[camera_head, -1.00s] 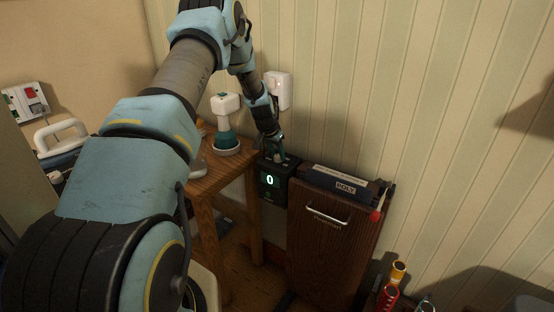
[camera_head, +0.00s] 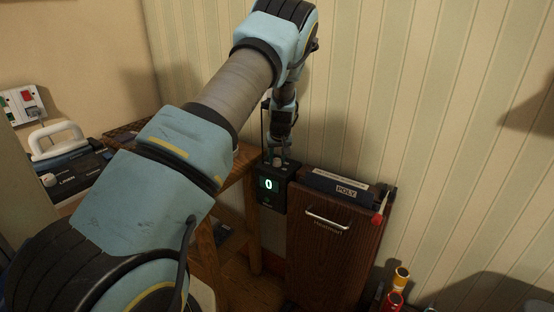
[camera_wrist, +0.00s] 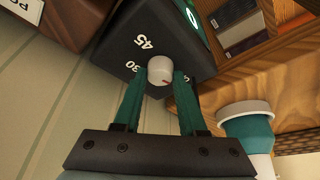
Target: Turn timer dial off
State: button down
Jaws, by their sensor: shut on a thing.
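The timer is a black box (camera_head: 272,197) on the striped wall beside the wooden table, with a lit "0" on its front display. In the wrist view the box (camera_wrist: 184,35) shows a top face with printed numbers, including 45 and 30. Its round pale dial (camera_wrist: 160,69) with a small red mark sits between my gripper's (camera_wrist: 160,82) two green fingers, which are closed on it. In the head view my gripper (camera_head: 279,157) comes down from above onto the timer's top, and the dial is hard to make out there.
A wooden cabinet (camera_head: 332,245) with a metal handle and a dark box labelled POLY (camera_head: 345,190) stands right of the timer. A white and teal object (camera_wrist: 246,125) is close to the right finger. An iron (camera_head: 58,142) is at left.

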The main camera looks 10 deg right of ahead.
dwell(0.4)
jog(key=shift+f, duration=0.1)
jog(key=shift+c, duration=2.3)
grip_release()
jog(key=b+v, duration=0.2)
jog(key=v, duration=0.9)
jog(key=shift+b, duration=0.4)
jog(key=shift+d, duration=0.1)
